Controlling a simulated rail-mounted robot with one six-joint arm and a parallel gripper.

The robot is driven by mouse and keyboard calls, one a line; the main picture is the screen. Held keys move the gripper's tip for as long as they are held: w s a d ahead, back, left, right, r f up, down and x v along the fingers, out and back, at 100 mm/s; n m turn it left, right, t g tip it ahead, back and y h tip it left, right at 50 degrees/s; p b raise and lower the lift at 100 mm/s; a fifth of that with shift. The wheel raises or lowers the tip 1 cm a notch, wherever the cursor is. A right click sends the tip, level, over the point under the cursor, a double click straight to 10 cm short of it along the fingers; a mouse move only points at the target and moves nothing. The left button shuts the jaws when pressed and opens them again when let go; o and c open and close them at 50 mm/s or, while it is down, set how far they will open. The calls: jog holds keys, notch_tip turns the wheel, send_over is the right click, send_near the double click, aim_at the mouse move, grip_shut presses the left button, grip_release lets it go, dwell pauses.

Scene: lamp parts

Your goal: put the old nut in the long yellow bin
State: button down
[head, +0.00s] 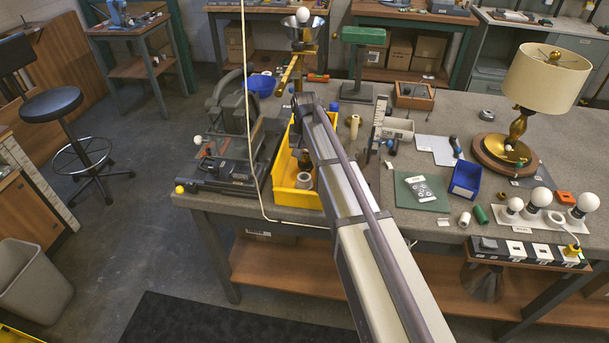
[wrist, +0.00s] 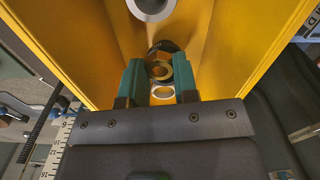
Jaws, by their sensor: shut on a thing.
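The long yellow bin (head: 283,190) stands near the front edge of the bench in the head view. Its yellow walls (wrist: 85,50) surround my gripper in the wrist view. My gripper (wrist: 160,79) has teal fingers and points down into the bin. It is shut on a small brass-coloured ring (wrist: 158,70), which looks like the old nut. A pale ring shows just below it, and a dark round piece lies behind it. I cannot tell whether the nut touches the bin floor. In the head view my arm hides part of the bin and the nut cannot be made out.
A grey machine (head: 235,150) stands left of the bin. A blue bin (head: 466,179), a green mat (head: 421,191) and a lamp (head: 520,120) are to the right.

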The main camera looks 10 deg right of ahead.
notch_tip(320, 180, down, 9)
jog(key=b, duration=0.6)
jog(key=shift+r+b, duration=0.15)
jog(key=shift+b, duration=0.25)
jog(key=shift+r, duration=0.25)
jog(key=shift+f, duration=0.2)
jog(key=c, duration=0.9)
grip_release()
jog(key=shift+r, duration=0.1)
notch_tip(320, 180, up, 12)
jog(key=r+p, duration=0.1)
jog(key=p, duration=1.2)
jog(key=s+n, duration=0.1)
jog(key=s, duration=0.8)
jog(key=s+n, duration=0.1)
jog(key=s, duration=1.7)
jog(key=shift+s+f+n, duration=0.25)
jog(key=shift+f+n, duration=0.15)
